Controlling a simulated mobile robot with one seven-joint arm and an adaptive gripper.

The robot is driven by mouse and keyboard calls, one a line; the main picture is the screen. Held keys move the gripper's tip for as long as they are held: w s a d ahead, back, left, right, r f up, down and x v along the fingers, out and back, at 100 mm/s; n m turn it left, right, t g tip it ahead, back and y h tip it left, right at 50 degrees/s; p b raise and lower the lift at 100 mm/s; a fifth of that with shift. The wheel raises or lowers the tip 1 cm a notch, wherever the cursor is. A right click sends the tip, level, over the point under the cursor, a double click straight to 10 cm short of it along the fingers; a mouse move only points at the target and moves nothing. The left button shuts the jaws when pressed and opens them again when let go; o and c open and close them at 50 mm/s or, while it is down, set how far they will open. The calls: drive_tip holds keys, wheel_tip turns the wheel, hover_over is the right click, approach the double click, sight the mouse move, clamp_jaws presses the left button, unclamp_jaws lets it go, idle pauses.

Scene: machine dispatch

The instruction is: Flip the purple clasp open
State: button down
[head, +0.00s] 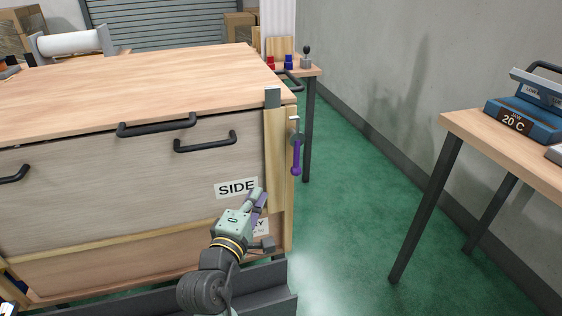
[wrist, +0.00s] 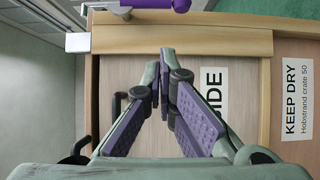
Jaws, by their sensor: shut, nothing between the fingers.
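The purple clasp (head: 296,158) is a slim lever with a rounded end. It hangs downward from a grey pivot on the right corner post of the large wooden crate (head: 130,195). In the wrist view, part of the clasp (wrist: 155,4) shows at the top edge, with the rest cut off. My gripper (head: 258,200) is in front of the crate, below and left of the clasp and apart from it. In the wrist view my gripper (wrist: 164,68) has its purple-padded fingers closed together at the tips, empty, over the crate face beside the "SIDE" label.
Black handles (head: 205,142) stick out from the crate front. A grey bracket (head: 272,97) sits at its top corner. A table (head: 510,150) with a blue device (head: 525,115) stands at right. The green floor (head: 350,190) between is clear. A small table (head: 312,71) is behind.

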sight(295, 148)
drive_tip(key=d+p+x, duration=0.2)
drive_tip(key=p+x, duration=0.2)
drive_tip(key=x, duration=0.9)
drive_tip(key=shift+s+d, duration=0.3)
drive_tip(key=shift+s, duration=0.15)
drive_tip(key=shift+w, duration=0.1)
drive_tip(key=shift+d+f+n, duration=0.1)
drive_tip(key=shift+d+n, duration=0.05)
drive_tip(key=shift+n, duration=0.15)
drive_tip(key=shift+d+f+b, duration=0.1)
drive_tip(key=shift+f+b, duration=0.05)
drive_tip(key=shift+b, duration=0.15)
